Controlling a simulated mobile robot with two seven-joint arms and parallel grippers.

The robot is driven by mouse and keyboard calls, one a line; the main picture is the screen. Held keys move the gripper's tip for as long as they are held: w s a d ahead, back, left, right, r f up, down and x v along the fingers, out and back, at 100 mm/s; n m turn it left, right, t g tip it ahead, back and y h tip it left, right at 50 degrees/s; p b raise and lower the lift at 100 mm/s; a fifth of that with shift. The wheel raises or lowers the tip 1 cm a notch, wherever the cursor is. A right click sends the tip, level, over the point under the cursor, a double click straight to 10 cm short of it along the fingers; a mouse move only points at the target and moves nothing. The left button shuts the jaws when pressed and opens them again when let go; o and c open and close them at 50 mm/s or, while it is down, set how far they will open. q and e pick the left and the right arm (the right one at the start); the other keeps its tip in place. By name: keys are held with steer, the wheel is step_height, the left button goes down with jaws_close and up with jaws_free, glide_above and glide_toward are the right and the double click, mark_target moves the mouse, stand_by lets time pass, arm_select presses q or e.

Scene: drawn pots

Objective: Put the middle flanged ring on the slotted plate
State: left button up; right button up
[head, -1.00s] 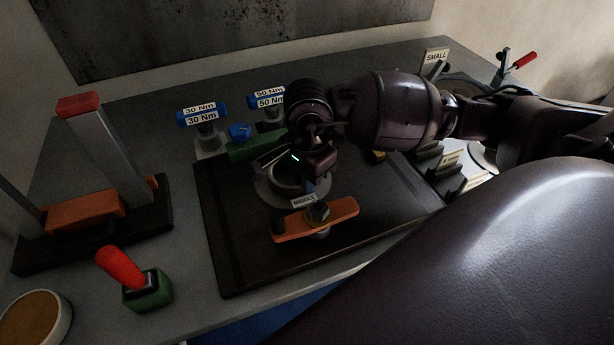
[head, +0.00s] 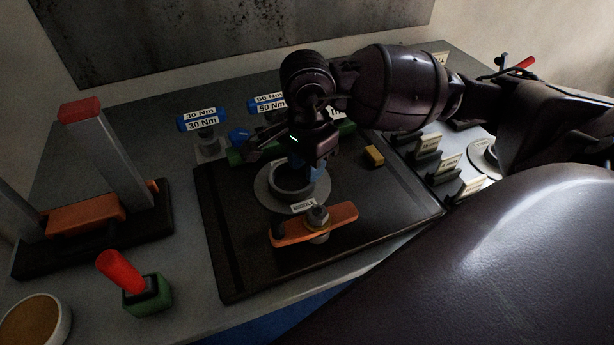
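The middle flanged ring (head: 265,191) is a grey ring with a wide flange and a raised round collar. A small tag reading MIDDLE stands at its front edge. It sits flat on the dark slotted plate (head: 370,215), near the plate's middle, behind an orange clamp bar. My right gripper (head: 288,163) is just above the ring's far side, with its fingers spread and nothing seen between them. It hides part of the ring's back rim. Whether a fingertip touches the ring cannot be told. My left gripper is not in view.
An orange bar with a bolt (head: 335,219) lies on the plate in front of the ring. A yellow block (head: 374,156) is at its right. Labelled holders (head: 447,168) stand farther right. Torque tools (head: 203,120), a red-handled green block (head: 148,295) and an orange-and-grey fixture (head: 85,220) are left.

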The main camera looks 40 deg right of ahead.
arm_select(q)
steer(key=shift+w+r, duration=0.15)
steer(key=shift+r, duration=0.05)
arm_select(e)
step_height(320, 180, up, 7)
steer(key=shift+f, duration=0.2)
stand_by(0.4)
